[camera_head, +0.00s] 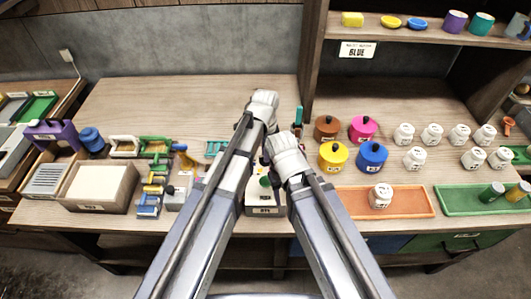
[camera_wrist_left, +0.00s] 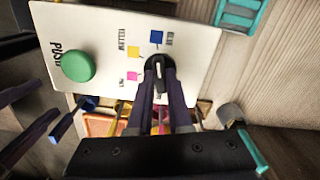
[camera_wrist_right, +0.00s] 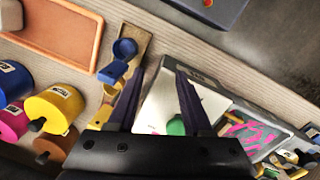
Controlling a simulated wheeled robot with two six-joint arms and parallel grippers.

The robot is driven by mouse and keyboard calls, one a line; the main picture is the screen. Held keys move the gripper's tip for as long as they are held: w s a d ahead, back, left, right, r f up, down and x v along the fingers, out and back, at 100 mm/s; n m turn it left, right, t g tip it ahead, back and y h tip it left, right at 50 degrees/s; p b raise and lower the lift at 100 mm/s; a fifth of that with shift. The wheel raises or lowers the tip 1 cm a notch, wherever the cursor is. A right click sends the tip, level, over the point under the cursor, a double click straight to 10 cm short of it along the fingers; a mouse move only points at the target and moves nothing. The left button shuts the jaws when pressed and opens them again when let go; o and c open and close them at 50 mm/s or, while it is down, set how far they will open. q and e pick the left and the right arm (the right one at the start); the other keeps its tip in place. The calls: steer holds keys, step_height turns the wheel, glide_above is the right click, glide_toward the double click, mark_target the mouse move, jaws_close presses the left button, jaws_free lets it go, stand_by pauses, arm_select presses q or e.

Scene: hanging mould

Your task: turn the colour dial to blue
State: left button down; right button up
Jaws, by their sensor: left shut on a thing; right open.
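The dial panel is a white plate (camera_wrist_left: 195,30) with a green push button (camera_wrist_left: 72,65) and blue, yellow and pink squares around a black dial (camera_wrist_left: 160,66). The blue square (camera_wrist_left: 157,37) lies just beyond the dial. My left gripper (camera_wrist_left: 158,73) is shut on the dial, its two dark fingers on either side of the knob. They partly hide it, and I cannot tell surely which colour its light mark points to. My right gripper (camera_wrist_right: 156,92) is open and empty above the bench, near the panel, whose green button (camera_wrist_right: 176,125) shows behind one finger. In the head view my arms hide most of the panel.
Right of my arms stand coloured pots, including a blue pot (camera_head: 372,157), several white jars and an orange tray (camera_head: 410,203). On the left are tools and a bin (camera_head: 99,187). The back left bench is clear.

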arm_select(q)
steer(key=c, duration=0.8)
jaws_free()
steer(key=shift+c, duration=0.2)
steer(key=shift+r, duration=0.15)
arm_select(e)
steer(key=shift+r, duration=0.15)
arm_select(q)
step_height(320, 180, up, 8)
steer(key=p, duration=0.8)
steer(key=shift+f, duration=0.2)
arm_select(e)
step_height(320, 180, up, 8)
steer(key=shift+f, duration=0.2)
arm_select(q)
steer(key=shift+f, duration=0.1)
